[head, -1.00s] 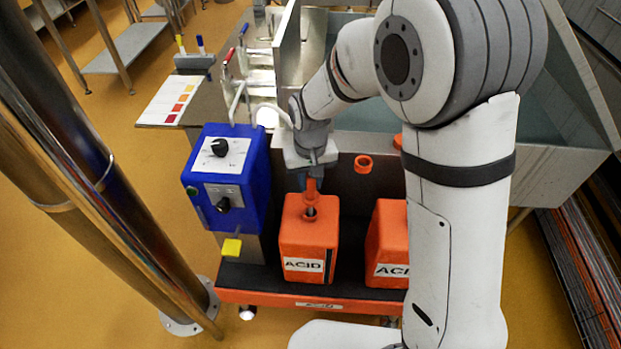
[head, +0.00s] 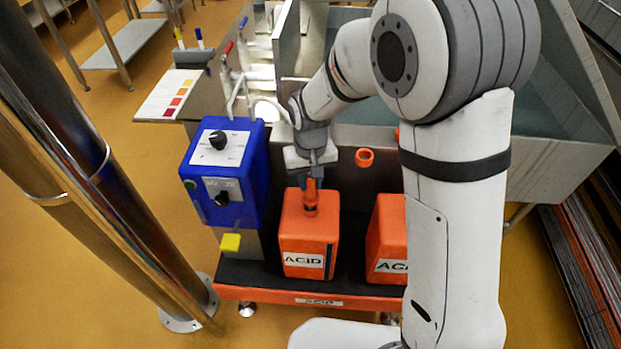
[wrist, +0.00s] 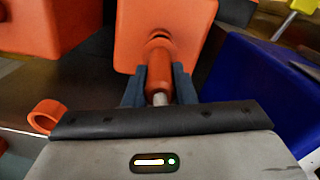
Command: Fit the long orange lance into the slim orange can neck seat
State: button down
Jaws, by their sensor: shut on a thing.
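The orange lance (head: 311,193) stands roughly upright at the neck of the left orange can (head: 301,232), labelled ACID. Its orange upper part meets the can's neck in the head view; the lower end is hidden inside. My gripper (head: 312,181) is above the can, shut on the lance. In the wrist view, the two dark fingers of my gripper (wrist: 158,84) sit either side of the lance (wrist: 157,65), whose orange body runs into the neck ring of the can (wrist: 190,18). I cannot tell whether the lance is fully seated.
A second orange can (head: 385,236) stands to the right, partly hidden by my arm. A blue control box (head: 226,178) is close on the left. An orange ring (head: 364,157) is behind the cans. A steel column (head: 85,180) stands at left.

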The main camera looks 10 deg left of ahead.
aim_at(310, 190)
jog(key=shift+f+b, duration=1.3)
jog(key=shift+f, duration=0.65)
jog(key=c, duration=1.1)
grip_release()
jog(key=shift+r, duration=0.1)
jog(key=shift+r+p, duration=0.55)
jog(key=shift+r, duration=3.35)
